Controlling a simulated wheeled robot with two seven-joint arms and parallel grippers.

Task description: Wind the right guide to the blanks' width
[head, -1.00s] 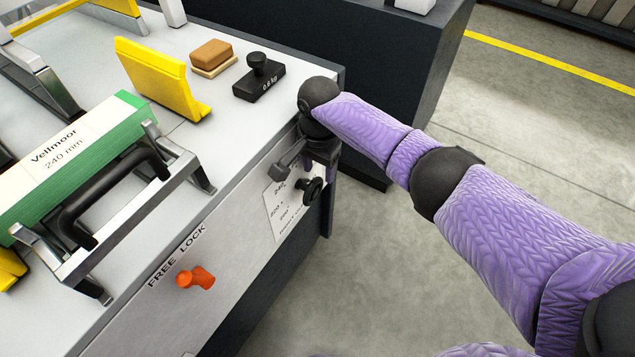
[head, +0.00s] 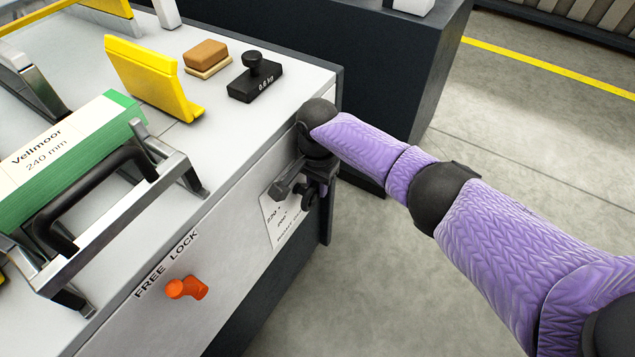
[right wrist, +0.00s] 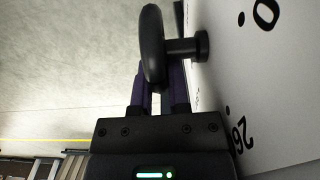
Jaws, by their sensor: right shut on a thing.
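The green stack of blanks (head: 75,165), labelled "Vellmoor 240 mm", lies on the machine top at the left. A grey metal frame (head: 120,228) with a black handle runs along its near right side; I cannot tell whether this is the right guide. A black handwheel (head: 307,198) is on the front panel, mostly hidden by my right gripper (head: 318,174). In the right wrist view, my right gripper (right wrist: 157,85) is shut on the handwheel (right wrist: 152,48), whose hub meets the white panel. My left gripper is out of view.
An orange FREE LOCK knob (head: 187,288) and a printed scale (head: 284,218) are on the front panel. A yellow bracket (head: 150,80), a brown block (head: 207,56) and a black 0.6 kg weight (head: 256,80) stand on top. The floor at right is clear.

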